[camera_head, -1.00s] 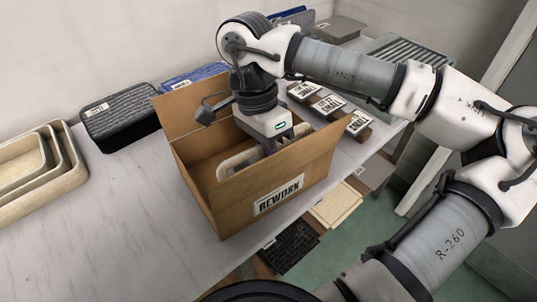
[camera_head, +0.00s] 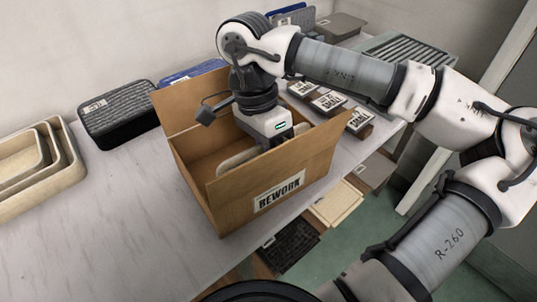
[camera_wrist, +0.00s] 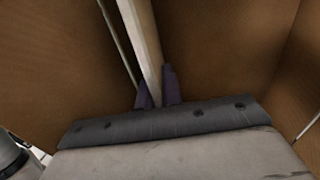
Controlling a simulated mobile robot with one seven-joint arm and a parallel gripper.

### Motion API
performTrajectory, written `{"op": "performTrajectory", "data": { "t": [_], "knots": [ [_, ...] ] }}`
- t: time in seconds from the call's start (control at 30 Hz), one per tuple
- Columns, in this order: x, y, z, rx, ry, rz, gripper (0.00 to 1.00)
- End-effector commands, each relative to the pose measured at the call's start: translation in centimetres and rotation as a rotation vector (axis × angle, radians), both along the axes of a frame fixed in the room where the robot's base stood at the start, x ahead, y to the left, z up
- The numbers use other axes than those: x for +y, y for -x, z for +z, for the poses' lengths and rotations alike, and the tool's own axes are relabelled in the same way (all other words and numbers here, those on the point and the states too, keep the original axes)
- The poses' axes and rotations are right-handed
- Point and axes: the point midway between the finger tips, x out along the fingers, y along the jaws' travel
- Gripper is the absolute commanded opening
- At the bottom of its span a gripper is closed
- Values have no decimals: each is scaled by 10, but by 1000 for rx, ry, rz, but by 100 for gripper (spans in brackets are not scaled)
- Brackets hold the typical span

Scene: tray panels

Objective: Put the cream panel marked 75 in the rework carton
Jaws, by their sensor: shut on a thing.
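The rework carton (camera_head: 215,192) is an open brown box on the table, with a REWORK label on its front wall. My gripper points down into it; in the wrist view its fingers (camera_wrist: 159,90) are shut on the edge of a cream panel (camera_wrist: 145,40). In the head view the cream panel (camera_head: 238,158) shows as a pale strip inside the carton, partly below the rim. The front wall and my wrist hide its lower part. The number on it does not show, and I cannot tell whether it touches the carton floor.
Nested cream trays (camera_head: 70,172) stand at the left. A dark grey case (camera_head: 118,118) and a blue item (camera_head: 195,72) lie behind the carton. Small labelled blocks (camera_head: 328,102) sit to its right. Black (camera_head: 288,245) and cream (camera_head: 337,203) panels lie below the table's front edge.

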Motion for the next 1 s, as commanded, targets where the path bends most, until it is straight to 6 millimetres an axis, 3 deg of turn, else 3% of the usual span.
{"op": "performTrajectory", "data": {
  "t": [0.47,0.5,0.7,1.0],
  "knots": [
    [0,0,-2,0,0,0,0],
    [0,0,-2,0,0,0,8],
    [0,0,-2,0,0,0,33],
    [1,-1,2,0,0,0,33]
  ]
}}
